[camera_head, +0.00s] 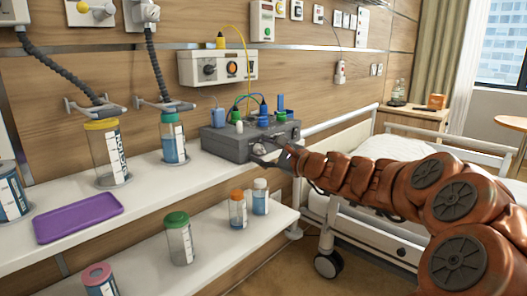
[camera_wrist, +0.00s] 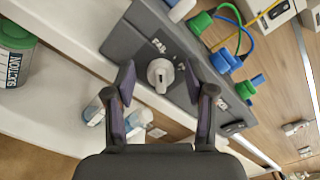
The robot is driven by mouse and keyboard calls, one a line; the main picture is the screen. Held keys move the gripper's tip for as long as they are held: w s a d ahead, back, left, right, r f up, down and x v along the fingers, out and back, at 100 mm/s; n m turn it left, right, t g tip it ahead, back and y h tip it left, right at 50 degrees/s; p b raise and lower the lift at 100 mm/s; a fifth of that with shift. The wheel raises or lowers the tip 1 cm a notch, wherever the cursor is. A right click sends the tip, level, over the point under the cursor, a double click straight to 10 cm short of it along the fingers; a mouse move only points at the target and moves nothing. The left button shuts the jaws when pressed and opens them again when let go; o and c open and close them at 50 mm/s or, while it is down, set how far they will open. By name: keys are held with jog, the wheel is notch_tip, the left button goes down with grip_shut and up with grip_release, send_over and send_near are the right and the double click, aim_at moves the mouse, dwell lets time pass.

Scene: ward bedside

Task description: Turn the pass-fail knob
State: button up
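The pass-fail knob (camera_wrist: 161,75) is a pale round knob with a raised grip on the front of a grey box. In the wrist view it lies between and ahead of my gripper's (camera_wrist: 165,88) two dark fingers, with a gap on each side. The word FAIL is printed beside it. The grey box (camera_head: 232,151) stands on the upper shelf in the head view, with colored connectors on top. In the head view my gripper (camera_head: 268,146) reaches the box's front, and the knob cannot be made out there.
Blue, green and yellow cables (camera_wrist: 234,30) rise from the box. A purple tray (camera_head: 78,217) and jars stand on the upper shelf to the left. Small bottles (camera_head: 237,210) stand on the lower shelf below. A bed (camera_head: 375,150) stands to the right.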

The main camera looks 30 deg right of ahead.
jog(key=v, duration=1.2)
dwell(0.4)
dwell(0.4)
